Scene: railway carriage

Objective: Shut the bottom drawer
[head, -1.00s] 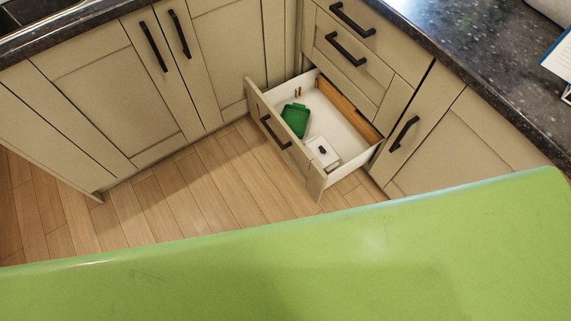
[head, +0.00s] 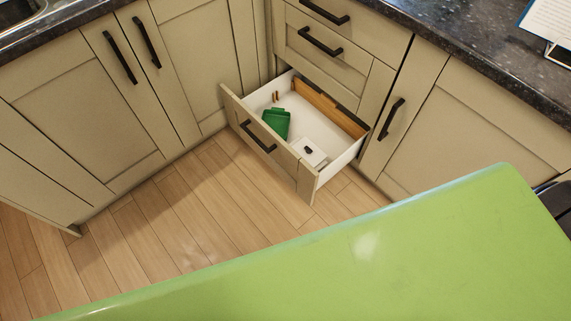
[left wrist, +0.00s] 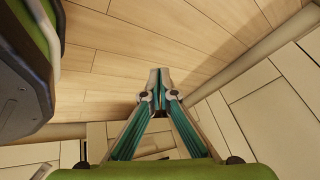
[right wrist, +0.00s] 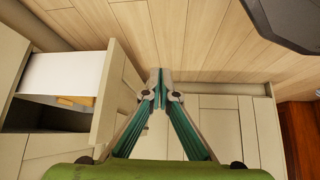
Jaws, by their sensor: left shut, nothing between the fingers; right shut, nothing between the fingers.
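The bottom drawer (head: 232,112) is pulled well out of the corner cabinet in the head view. Its cream front has a dark bar handle (head: 257,137). Inside lie a green container (head: 276,123) and a white box (head: 309,151) with a small dark mark. The open drawer also shows at the left of the right wrist view (right wrist: 118,95). My right gripper (right wrist: 161,84) is shut and empty, apart from the drawer and to the right of its front in that view. My left gripper (left wrist: 160,87) is shut and empty above the floor. Neither gripper shows in the head view.
Closed drawers (head: 320,42) sit above the open one. Closed cabinet doors (head: 95,90) stand to the left, and another (head: 470,130) to the right. A dark countertop (head: 450,55) runs above. The wooden floor (head: 190,215) before the drawer is clear.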

